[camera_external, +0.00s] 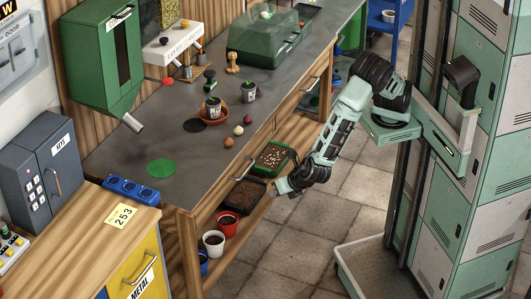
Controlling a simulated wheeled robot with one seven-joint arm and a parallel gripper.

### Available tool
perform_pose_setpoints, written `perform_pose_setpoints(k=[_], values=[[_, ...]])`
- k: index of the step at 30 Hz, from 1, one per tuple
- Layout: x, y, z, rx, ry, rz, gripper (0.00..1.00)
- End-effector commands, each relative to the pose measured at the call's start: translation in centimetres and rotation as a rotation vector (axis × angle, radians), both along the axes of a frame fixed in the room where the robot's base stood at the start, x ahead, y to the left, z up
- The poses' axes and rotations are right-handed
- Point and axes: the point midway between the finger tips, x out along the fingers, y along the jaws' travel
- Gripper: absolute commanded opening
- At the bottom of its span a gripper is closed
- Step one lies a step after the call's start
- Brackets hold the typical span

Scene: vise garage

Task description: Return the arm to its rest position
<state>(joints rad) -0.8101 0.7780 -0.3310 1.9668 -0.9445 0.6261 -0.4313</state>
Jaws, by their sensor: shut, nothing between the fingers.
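My arm (340,122) reaches from my column at the right, down and left toward the bench's front edge. My gripper (281,188) is at its lower end, small in view, beside the bench's lower shelf and near the seed trays. It is shut and holds nothing. The fine shape of its fingertips is hard to make out at this size.
The bench (150,130) holds small pots, bulbs and a green-lidded propagator (264,38). The lower shelf holds a green seed tray (272,157), a dark tray (244,195), a red pot (227,224) and a white pot (213,243). Tiled floor (290,240) is clear between bench and column.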

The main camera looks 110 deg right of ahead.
Motion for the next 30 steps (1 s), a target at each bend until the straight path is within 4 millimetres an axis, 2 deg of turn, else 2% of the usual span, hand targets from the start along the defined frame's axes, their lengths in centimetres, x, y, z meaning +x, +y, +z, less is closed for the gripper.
perform_pose_setpoints(k=[1,5,9,15,18,21,24,30], values=[[-2.1,0.4,1.7,0.095,0.001,-0.092,0.00],[-7.8,1.9,4.8,0.307,0.016,-0.325,0.00],[-14.0,3.6,8.8,0.496,0.035,-0.559,0.00],[-22.5,5.0,14.1,0.692,0.050,-0.855,0.00],[-25.9,5.2,15.7,0.751,0.049,-0.971,0.00],[-28.2,5.3,16.6,0.788,0.045,-1.055,0.00],[-29.6,5.2,17.0,0.806,0.041,-1.103,0.00],[-30.1,5.3,17.1,0.812,0.039,-1.121,0.00]])
